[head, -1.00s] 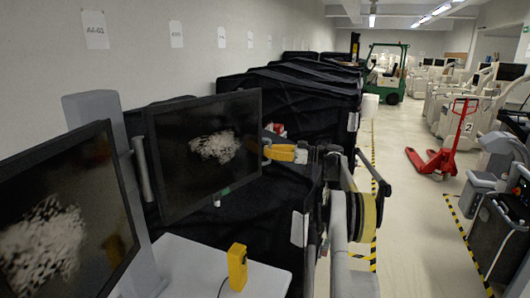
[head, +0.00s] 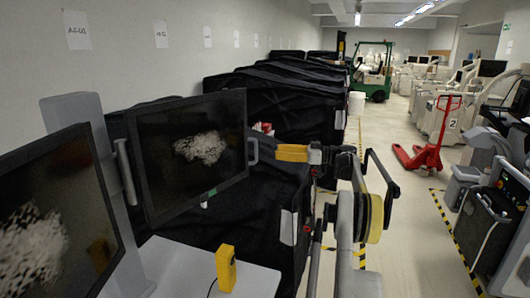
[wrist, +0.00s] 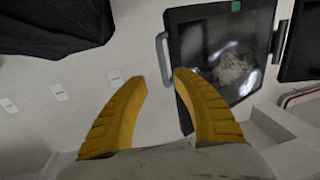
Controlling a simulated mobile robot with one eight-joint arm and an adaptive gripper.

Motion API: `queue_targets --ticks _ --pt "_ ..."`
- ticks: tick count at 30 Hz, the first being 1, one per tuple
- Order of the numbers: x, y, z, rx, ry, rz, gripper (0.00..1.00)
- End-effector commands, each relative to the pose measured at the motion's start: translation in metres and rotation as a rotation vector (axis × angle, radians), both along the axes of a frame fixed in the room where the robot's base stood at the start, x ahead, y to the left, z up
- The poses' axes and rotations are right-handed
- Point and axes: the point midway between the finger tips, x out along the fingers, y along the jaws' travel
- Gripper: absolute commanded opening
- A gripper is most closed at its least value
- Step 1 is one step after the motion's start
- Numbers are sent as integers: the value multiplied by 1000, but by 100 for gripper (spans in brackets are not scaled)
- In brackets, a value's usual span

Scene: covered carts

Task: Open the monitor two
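Monitor two (head: 190,190) is a dark, black-framed screen with a pale patch, upright in the middle left of the head view. A grey handle (head: 254,151) stands out from its right edge. The screen (wrist: 205,45) and the handle (wrist: 162,58) also show in the wrist view. My gripper (head: 280,152) has two yellow fingers and is just right of the handle in the head view. In the wrist view my gripper (wrist: 161,84) is open and empty, its fingertips apart, with the handle just beyond the gap. I see no grip on the handle.
Another monitor (head: 40,175) stands near at the left. A yellow box (head: 226,268) stands on a white surface (head: 190,262) below monitor two. Black covered carts (head: 290,105) line the wall. A red pallet jack (head: 430,155) stands right of the open aisle.

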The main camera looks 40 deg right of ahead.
Motion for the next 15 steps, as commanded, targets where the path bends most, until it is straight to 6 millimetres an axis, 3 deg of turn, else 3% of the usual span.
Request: queue_targets --ticks 6,15 --pt "-21 -15 0 0 0 -2 34" --pt "-24 -17 0 0 0 -1 34"
